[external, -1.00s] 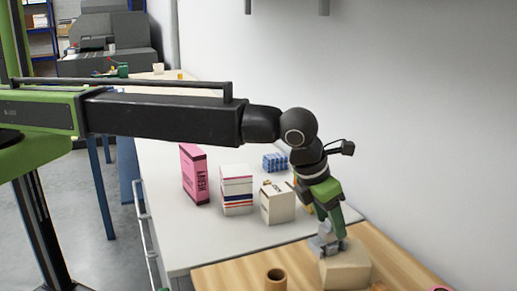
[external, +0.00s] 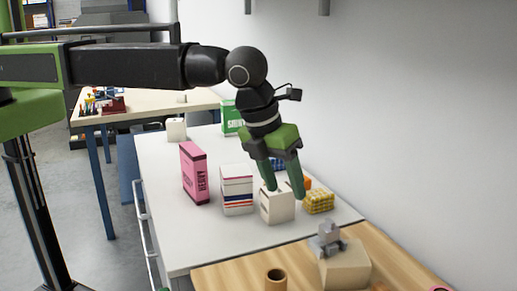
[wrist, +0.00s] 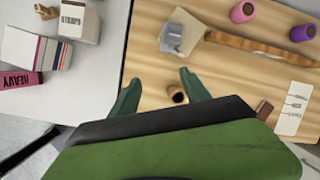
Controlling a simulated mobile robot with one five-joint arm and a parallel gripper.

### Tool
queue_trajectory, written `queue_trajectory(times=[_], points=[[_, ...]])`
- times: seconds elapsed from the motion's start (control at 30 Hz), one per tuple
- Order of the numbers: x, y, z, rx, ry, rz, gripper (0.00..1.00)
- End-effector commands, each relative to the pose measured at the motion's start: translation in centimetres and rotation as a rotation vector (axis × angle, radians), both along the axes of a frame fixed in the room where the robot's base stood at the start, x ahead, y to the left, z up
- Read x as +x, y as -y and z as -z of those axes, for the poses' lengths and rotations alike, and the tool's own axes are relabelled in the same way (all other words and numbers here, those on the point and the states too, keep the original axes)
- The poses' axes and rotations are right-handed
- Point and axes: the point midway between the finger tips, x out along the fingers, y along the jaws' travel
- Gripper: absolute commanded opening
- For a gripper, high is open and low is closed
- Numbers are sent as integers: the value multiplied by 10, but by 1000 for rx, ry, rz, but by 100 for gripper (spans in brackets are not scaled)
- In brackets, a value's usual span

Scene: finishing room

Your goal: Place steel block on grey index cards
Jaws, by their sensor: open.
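A small grey metallic block (external: 328,231), which looks like the steel block, rests on a darker grey piece (external: 326,246) at the top of a tan block on the wooden board. The darker piece may be the grey index cards; I cannot tell for sure. The grey pieces also show in the wrist view (wrist: 171,37), at the left end of the tan shape. My gripper (external: 286,193) is open and empty, pointing down, left of the grey block and apart from it.
The wooden board (external: 400,265) also carries a brown cylinder (external: 276,280). On the white table stand a pink HEAVY box (external: 194,173), a striped stack (external: 236,190), a cream box (external: 277,205) behind my fingers and a yellow patterned block (external: 319,201). A wall rises at the right.

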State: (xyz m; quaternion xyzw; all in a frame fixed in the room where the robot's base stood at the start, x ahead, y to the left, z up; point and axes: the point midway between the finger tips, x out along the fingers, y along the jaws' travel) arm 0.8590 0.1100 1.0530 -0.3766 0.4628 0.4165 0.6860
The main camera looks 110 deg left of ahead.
Motion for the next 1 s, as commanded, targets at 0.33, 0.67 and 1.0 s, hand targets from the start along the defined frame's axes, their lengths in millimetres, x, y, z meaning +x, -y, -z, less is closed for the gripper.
queue_trajectory(times=[0.33, 0.67, 1.0], points=[[-212, 82, 11, -337, 60, -1321, 55], [-286, 109, 12, -371, 63, -1913, 55], [-284, 109, 28, -371, 64, -1918, 55]])
